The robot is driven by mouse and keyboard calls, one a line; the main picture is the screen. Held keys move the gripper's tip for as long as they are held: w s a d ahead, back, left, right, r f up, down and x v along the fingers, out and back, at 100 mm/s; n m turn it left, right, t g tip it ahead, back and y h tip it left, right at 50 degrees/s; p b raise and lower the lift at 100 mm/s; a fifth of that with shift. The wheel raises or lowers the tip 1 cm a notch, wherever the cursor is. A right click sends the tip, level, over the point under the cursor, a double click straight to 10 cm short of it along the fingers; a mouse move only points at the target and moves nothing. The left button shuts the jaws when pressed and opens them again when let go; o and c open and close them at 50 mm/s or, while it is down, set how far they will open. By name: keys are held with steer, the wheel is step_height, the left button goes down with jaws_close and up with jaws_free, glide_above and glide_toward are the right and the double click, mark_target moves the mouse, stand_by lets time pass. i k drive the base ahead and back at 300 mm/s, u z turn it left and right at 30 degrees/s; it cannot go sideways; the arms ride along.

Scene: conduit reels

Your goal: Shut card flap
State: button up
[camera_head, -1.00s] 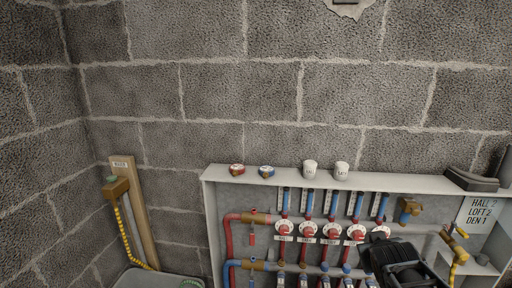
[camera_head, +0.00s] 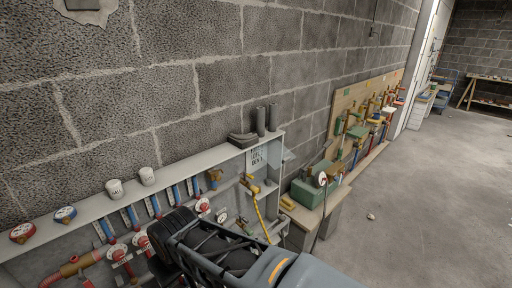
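A pale card with handwritten-style lettering (camera_head: 257,158) is at the right end of the manifold cabinet, below its top ledge. A thin pale, see-through panel (camera_head: 287,155) sticks out at the cabinet's right end, beside the card. It looks like the card flap standing open, but it is small and I cannot be sure. My gripper (camera_head: 170,242) is dark and low in the view, in front of the red and blue valves, left of and apart from the card. Its fingertips blend into the dark parts, so its opening is unclear.
A yellow-handled valve and hose (camera_head: 256,200) hang below the card. A green box (camera_head: 315,188) stands on a bench to the right. Open floor (camera_head: 420,200) lies further right.

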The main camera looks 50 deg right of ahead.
mark_target(287, 159)
steer(key=z, duration=1.8)
steer(key=i, duration=0.4)
steer(key=u, duration=0.05)
